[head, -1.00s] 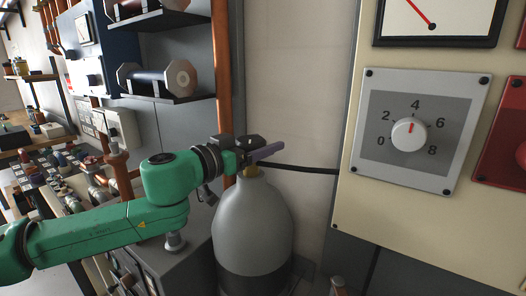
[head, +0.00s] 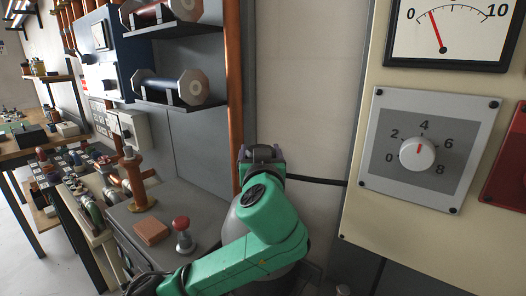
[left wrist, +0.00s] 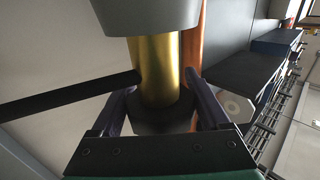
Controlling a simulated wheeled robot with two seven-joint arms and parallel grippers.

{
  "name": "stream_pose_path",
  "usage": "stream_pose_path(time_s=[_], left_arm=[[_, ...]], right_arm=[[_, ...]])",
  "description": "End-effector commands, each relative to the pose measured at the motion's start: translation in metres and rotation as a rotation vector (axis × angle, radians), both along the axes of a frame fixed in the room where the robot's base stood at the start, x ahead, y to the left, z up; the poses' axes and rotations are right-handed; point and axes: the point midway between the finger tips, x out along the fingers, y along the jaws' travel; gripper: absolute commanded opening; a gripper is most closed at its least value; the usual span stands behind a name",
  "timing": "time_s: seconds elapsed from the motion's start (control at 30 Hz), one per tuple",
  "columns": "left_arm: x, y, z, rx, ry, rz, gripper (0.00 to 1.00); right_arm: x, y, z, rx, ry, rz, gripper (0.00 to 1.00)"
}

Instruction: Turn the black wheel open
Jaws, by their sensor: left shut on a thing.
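The grey gas cylinder (head: 231,226) stands against the wall in the head view, mostly hidden behind my green left arm. My left gripper (head: 262,155) is at its top, its purple fingers on either side of the dark wheel. In the left wrist view the cylinder (left wrist: 145,15) comes in from the top, with its brass neck (left wrist: 158,68). The black wheel (left wrist: 160,123) sits beyond the neck, between the fingers of my left gripper (left wrist: 162,112), which is shut on it. The wheel's far side is hidden. My right gripper is not in view.
A black hose (head: 315,181) runs from the neck along the wall to the right. A copper pipe (head: 235,100) rises close behind on the left. A cream panel with a dial knob (head: 417,154) stands right. A grey cabinet with a red button (head: 181,223) is at left.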

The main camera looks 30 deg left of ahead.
Motion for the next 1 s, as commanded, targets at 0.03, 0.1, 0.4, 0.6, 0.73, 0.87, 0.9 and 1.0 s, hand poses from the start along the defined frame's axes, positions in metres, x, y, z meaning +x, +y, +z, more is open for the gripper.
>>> stream_pose_path(time_s=[0.03, 0.1, 0.4, 0.6, 0.73, 0.87, 0.9, 1.0], left_arm=[[-0.0001, 0.0002, 0.0013, -0.002, -0.005, 0.022, 0.23], [-0.0008, 0.0011, 0.0015, -0.001, -0.005, 0.051, 0.23], [-0.0019, 0.0032, 0.0022, 0.002, -0.006, 0.112, 0.23], [-0.0022, 0.0037, 0.0027, 0.003, -0.008, 0.116, 0.23], [-0.0023, 0.0038, 0.0029, 0.002, -0.008, 0.116, 0.23], [-0.0023, 0.0038, 0.0028, 0.002, -0.008, 0.116, 1.00], [-0.0022, 0.0037, 0.0025, 0.002, -0.007, 0.116, 1.00], [-0.0021, 0.0034, 0.0019, 0.002, -0.006, 0.115, 1.00]], right_arm=[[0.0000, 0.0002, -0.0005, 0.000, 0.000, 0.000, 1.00], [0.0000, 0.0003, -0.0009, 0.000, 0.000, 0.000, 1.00], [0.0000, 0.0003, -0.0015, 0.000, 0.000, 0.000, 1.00], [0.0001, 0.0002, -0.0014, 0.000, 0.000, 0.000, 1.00], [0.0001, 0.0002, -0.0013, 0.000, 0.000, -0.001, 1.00], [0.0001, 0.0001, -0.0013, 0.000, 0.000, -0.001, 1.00], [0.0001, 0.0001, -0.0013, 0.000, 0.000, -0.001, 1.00], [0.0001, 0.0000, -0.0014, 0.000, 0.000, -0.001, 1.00]])
